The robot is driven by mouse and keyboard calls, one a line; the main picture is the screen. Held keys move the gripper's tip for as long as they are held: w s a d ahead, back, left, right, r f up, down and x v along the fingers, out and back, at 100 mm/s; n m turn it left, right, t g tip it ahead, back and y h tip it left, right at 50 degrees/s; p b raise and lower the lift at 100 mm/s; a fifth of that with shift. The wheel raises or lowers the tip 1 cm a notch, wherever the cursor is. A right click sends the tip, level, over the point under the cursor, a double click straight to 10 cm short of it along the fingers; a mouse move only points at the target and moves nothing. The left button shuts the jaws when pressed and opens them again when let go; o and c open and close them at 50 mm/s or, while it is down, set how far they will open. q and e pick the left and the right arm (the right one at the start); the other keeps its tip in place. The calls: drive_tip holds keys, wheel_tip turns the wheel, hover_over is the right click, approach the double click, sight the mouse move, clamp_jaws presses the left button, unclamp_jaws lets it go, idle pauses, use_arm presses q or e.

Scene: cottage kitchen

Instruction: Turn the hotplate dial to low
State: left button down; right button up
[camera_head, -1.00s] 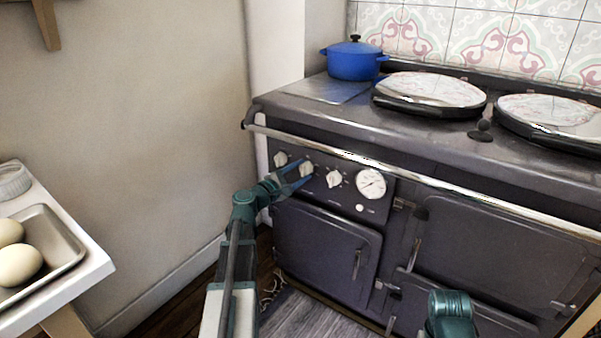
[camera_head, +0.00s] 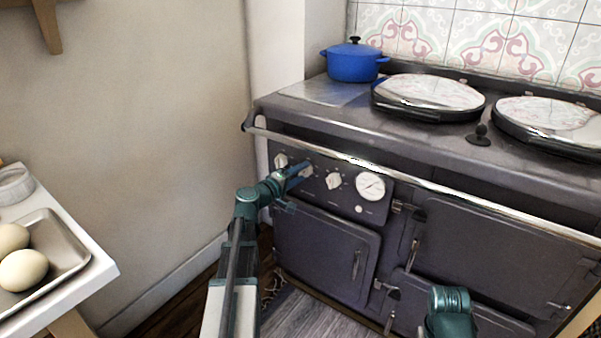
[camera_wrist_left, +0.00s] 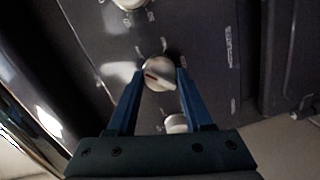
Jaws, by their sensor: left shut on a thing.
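The stove front carries three white dials in a row: a left dial (camera_head: 281,160), a middle dial and a right dial (camera_head: 334,181). My left gripper (camera_head: 303,171) is at the middle dial and mostly hides it in the head view. In the left wrist view the middle dial (camera_wrist_left: 158,73), with a small red mark, sits between the two blue fingertips, and the gripper is shut on it. The dial's pointer is tilted there. The lettering around it is too blurred to read. My right arm shows at the lower right, but its gripper is out of view.
A round gauge (camera_head: 370,185) is right of the dials. A chrome rail (camera_head: 400,180) runs above them along the stove front. A blue pot (camera_head: 354,62) stands on the stove top. A table with a tray (camera_head: 62,245) of eggs is at the left.

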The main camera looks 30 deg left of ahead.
use_arm(q)
drive_tip(key=shift+m, duration=1.1)
drive_tip(key=shift+c, duration=1.6)
unclamp_jaws()
drive_tip(key=shift+s, duration=0.1)
drive_tip(key=s+a+r+p, duration=0.1)
drive_tip(key=s, duration=1.2)
drive_tip(key=shift+s+a+r+p, duration=0.15)
drive_tip(key=shift+s+a+p, duration=0.1)
drive_tip(key=shift+a+p, duration=0.1)
